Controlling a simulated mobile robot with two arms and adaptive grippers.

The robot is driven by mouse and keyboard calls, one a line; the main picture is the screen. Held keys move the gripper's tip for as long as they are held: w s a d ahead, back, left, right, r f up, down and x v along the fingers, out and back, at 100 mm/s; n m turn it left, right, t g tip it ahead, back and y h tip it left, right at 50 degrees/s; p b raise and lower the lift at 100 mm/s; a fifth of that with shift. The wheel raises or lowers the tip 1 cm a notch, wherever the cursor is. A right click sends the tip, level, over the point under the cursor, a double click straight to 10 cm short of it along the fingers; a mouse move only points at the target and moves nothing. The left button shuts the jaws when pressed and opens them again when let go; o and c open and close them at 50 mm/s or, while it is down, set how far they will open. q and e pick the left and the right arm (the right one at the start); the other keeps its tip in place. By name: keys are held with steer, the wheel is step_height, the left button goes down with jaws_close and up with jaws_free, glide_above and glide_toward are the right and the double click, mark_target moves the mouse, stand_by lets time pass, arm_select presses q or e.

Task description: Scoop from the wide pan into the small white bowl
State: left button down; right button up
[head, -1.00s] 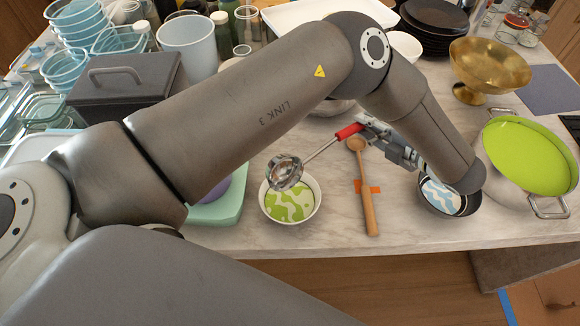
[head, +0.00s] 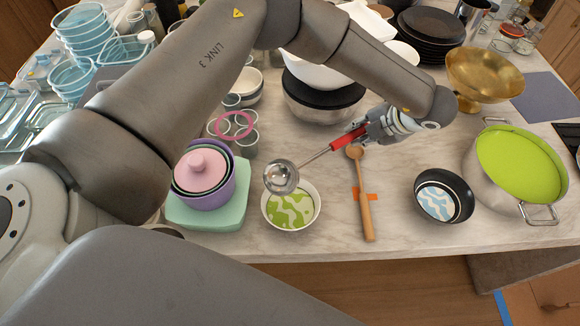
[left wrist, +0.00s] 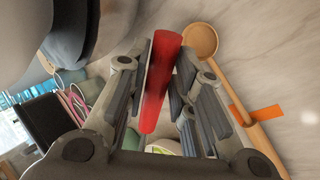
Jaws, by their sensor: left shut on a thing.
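My left gripper (head: 366,131) is shut on the red handle of a steel ladle (head: 281,177). The red handle (left wrist: 160,82) also shows between the fingers of the left gripper (left wrist: 166,65) in the left wrist view. The ladle's cup hangs over the upper left rim of the small white bowl (head: 291,224). Whether the cup holds anything, or touches the rim, I cannot tell. The bowl shows a green and white pattern inside. The wide pan (head: 500,182), steel with two handles and bright green inside, stands at the far right. My right gripper is not in view.
A wooden spoon (head: 366,205) lies over an orange mark right of the bowl. A black bowl (head: 463,205) with a blue-white inside stands before the wide pan. Stacked pots (head: 203,172) sit left on a mint box (head: 213,217). A brass bowl (head: 484,72) stands behind.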

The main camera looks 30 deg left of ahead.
arm_select(q)
steer(key=shift+d, duration=0.15)
steer(key=shift+h, duration=0.4)
steer(key=shift+a+f+g+h, duration=0.15)
steer(key=shift+a+g+h, duration=0.1)
steer(key=shift+g+h, duration=0.5)
steer(key=shift+a+h+b, duration=0.15)
steer(key=shift+h+b, duration=0.15)
steer(key=shift+h, duration=0.55)
steer(key=shift+g, duration=0.25)
